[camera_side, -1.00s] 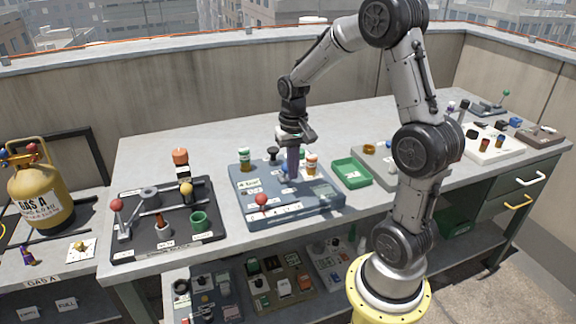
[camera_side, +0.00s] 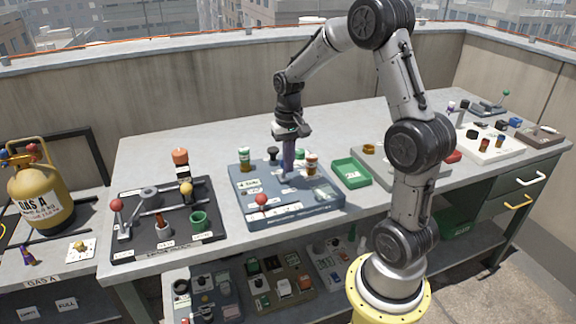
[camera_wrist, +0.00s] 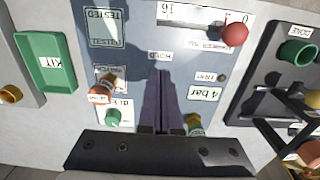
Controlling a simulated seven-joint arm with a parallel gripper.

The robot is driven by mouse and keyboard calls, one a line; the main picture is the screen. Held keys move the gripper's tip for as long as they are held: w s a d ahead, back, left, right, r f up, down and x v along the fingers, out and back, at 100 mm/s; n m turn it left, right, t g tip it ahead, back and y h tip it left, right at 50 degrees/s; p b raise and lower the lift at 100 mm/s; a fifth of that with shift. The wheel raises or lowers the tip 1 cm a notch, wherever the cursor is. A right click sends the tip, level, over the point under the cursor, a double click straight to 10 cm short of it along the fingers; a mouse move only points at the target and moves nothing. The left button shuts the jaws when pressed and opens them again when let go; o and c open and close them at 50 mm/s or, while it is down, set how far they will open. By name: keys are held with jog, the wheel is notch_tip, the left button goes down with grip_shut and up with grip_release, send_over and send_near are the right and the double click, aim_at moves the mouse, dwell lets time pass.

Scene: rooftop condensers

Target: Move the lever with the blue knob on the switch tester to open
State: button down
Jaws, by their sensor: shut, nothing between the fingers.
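The blue-grey tester panel (camera_side: 310,207) lies in the middle of the bench in the side view; its bare plate also shows in the wrist view (camera_wrist: 140,28). My gripper (camera_side: 288,176) points down over the middle of this panel. Its two purple fingers (camera_wrist: 160,75) are shut together with nothing between them, close to the HOLD label (camera_wrist: 160,56). A red knob (camera_side: 261,199) is near the panel's front left and beside a number scale in the wrist view (camera_wrist: 235,34). I cannot make out a blue-knobbed lever; my fingers hide part of the panel.
A green KIT tray (camera_side: 352,172) is right of the panel. A black board with levers (camera_side: 165,245) is left. Bare bench lies behind.

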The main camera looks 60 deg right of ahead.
jog(key=shift+w+d, duration=1)
jog(key=shift+s+a, duration=0.15)
jog(key=shift+a, duration=0.05)
jog(key=shift+s+a, duration=0.3)
jog(key=shift+r, duration=3.55)
